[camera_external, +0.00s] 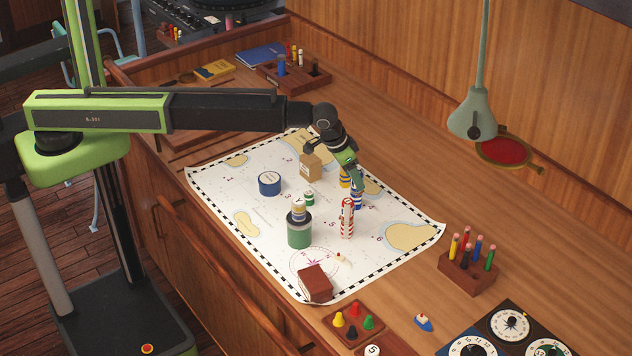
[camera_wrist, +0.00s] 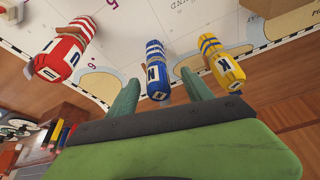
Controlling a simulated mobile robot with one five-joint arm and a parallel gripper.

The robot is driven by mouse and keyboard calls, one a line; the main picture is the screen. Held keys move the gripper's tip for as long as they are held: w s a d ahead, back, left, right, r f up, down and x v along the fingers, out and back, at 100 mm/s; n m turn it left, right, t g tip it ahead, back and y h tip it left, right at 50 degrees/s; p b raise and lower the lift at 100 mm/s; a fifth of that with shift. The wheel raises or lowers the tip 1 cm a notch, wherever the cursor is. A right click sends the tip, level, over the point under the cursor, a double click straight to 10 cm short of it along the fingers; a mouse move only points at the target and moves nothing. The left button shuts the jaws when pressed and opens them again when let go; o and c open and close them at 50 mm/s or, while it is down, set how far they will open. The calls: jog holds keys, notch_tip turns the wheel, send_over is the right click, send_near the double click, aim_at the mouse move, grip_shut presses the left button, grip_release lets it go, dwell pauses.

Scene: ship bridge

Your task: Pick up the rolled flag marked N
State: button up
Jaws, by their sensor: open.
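The rolled flag marked N (camera_wrist: 156,74) is blue with white bands, and its letter shows in the wrist view. It stands on the chart, and in the external view the blue roll (camera_external: 357,201) is partly hidden by my gripper (camera_external: 357,184). In the wrist view my gripper (camera_wrist: 160,80) is open, with one green finger to each side of the blue roll's near end. I cannot tell whether either finger touches it. The external view shows my gripper pointing down, just over the blue roll.
A yellow rolled flag marked K (camera_wrist: 222,64) stands close to the right finger. A red rolled flag marked U (camera_wrist: 62,58) stands to the left.

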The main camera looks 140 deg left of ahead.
jog(key=b+x, duration=0.4)
jog(key=x, duration=0.1)
jog(key=shift+w+f+b, duration=0.15)
jog(key=shift+w+b, duration=0.1)
jog(key=shift+b, duration=0.1)
jog(key=shift+r, duration=0.2)
jog(key=shift+c, duration=0.3)
grip_shut()
